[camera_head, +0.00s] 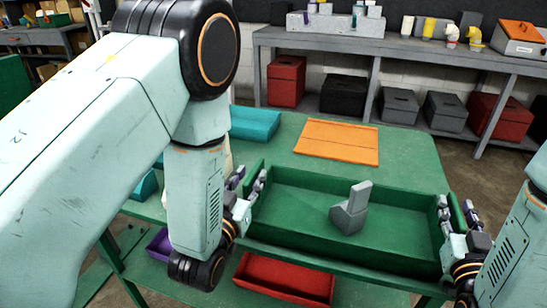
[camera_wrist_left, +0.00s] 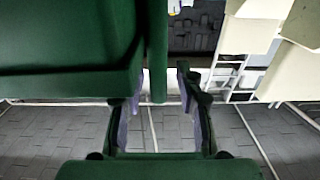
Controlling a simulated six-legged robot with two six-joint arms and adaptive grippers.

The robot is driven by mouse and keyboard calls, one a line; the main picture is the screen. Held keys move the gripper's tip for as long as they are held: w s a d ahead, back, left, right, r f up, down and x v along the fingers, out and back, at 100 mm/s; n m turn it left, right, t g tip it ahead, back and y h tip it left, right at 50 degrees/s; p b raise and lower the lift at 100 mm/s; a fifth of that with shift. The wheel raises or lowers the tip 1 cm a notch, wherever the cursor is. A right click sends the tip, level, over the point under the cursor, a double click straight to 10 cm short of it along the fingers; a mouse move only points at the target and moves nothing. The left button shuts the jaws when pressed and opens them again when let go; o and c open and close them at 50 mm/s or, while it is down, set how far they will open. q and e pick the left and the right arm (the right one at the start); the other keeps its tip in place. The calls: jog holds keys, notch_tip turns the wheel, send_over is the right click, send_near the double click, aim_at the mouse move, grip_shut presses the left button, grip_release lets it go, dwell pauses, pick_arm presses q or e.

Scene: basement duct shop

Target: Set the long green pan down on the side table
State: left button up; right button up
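The long green pan (camera_head: 300,237) spans the front of the green table (camera_head: 285,147). It looks roughly level; I cannot tell whether its bottom touches the table. A grey angular block (camera_head: 350,212) sits inside it. My left gripper (camera_head: 247,182) straddles the pan's left end wall, one finger inside and one outside. In the left wrist view the wall's edge (camera_wrist_left: 157,60) hangs between the fingers (camera_wrist_left: 160,105), with a gap showing beside the right finger. My right gripper (camera_head: 456,210) straddles the right end wall the same way, its fingers apart.
An orange board (camera_head: 338,142) and a teal bin (camera_head: 254,123) lie on the table behind the pan. A red bin (camera_head: 285,278) and a purple bin (camera_head: 160,245) are lower down. A grey workbench (camera_head: 400,48) with boxes beneath stands at the back.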

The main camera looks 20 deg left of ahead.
aim_at(244, 188)
pick_arm(q)
jog(key=s, duration=0.5)
jog(key=shift+s, duration=0.3)
pick_arm(e)
jog(key=shift+s+a+f, duration=0.1)
jog(key=shift+s+f, duration=0.2)
jog(key=shift+f, duration=0.3)
pick_arm(q)
jog(key=shift+w, duration=0.1)
pick_arm(e)
jog(key=shift+s+f, duration=0.1)
jog(key=shift+s, duration=0.35)
pick_arm(q)
jog(key=shift+w, duration=0.1)
pick_arm(e)
jog(key=s+r, duration=0.1)
jog(key=s, duration=0.5)
jog(key=shift+s, duration=0.2)
jog(key=shift+s+r, duration=0.1)
jog(key=shift+r, duration=0.05)
